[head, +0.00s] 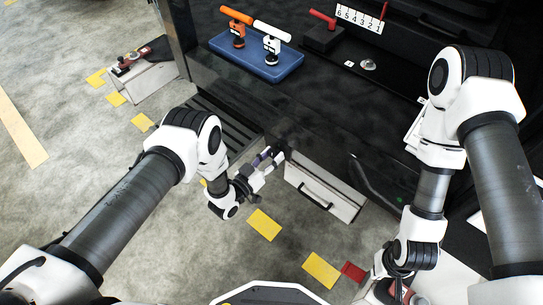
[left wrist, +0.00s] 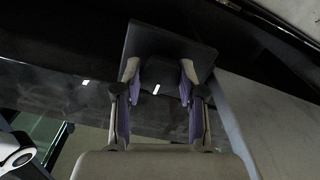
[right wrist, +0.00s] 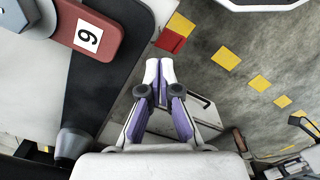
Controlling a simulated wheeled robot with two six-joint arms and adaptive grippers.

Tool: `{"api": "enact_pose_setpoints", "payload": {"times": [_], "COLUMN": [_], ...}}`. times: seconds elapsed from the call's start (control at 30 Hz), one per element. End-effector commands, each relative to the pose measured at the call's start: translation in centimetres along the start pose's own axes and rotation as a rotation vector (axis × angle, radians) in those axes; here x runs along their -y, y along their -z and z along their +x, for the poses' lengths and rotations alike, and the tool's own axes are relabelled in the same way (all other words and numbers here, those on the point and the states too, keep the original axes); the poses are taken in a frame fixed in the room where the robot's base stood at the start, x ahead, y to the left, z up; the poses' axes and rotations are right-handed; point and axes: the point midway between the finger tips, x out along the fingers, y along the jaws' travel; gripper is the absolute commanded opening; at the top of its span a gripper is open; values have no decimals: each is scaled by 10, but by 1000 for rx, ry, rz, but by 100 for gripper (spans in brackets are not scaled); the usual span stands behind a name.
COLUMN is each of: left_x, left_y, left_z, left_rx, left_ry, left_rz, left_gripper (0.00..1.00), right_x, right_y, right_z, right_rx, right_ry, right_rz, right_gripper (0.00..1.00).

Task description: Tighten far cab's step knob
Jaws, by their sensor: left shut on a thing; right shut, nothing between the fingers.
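My left gripper (head: 268,160) is at the dark cab's lower front, beside the white step box (head: 325,192) with its dark handle. In the left wrist view its two purple-padded fingers (left wrist: 160,78) are shut on a dark knob (left wrist: 157,89) with a small white mark. A dark square plate (left wrist: 160,42) lies behind the knob. In the head view the knob is mostly hidden by the fingers. My right gripper is shut and empty, its fingertips (right wrist: 159,68) together, over the floor at the lower right.
A blue tray (head: 256,66) with orange-handled and white-handled devices stands on the cab's deck, near a numbered scale (head: 360,19). A second white box (head: 147,82) is at the left. Yellow-marked floor (head: 264,224) is open.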

Motion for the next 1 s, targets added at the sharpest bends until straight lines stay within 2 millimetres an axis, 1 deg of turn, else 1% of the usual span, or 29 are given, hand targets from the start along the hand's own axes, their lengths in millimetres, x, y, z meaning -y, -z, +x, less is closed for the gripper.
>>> {"api": "enact_pose_setpoints", "payload": {"times": [0.27, 0.3, 0.37, 0.67, 0.77, 0.87, 1.0], "left_x": [0, 0, 0, 0, 1, 1, 1], "left_y": [0, 0, 0, 0, 0, -1, -1], "left_z": [0, 0, 0, 0, -6, -23, -59], "left_rx": [1, 1, 1, 1, 2, 3, 5], "left_ry": [-1, -1, -1, 0, 1, 3, 3], "left_rz": [2, 2, 2, 1, 1, 0, -2], "left_gripper": [5, 43, 65, 66, 66, 66, 66], "right_x": [0, 0, 0, 0, 0, 0, 0], "right_y": [0, 0, 0, 0, 0, 0, 0], "right_z": [0, 0, 0, 0, 0, 0, 0], "right_rx": [0, 0, 0, 0, 0, 0, 0], "right_ry": [0, 0, 0, 0, 0, 0, 0], "right_rz": [0, 0, 0, 0, 0, 0, 0], "right_gripper": [0, 0, 0, 0, 0, 0, 0]}}
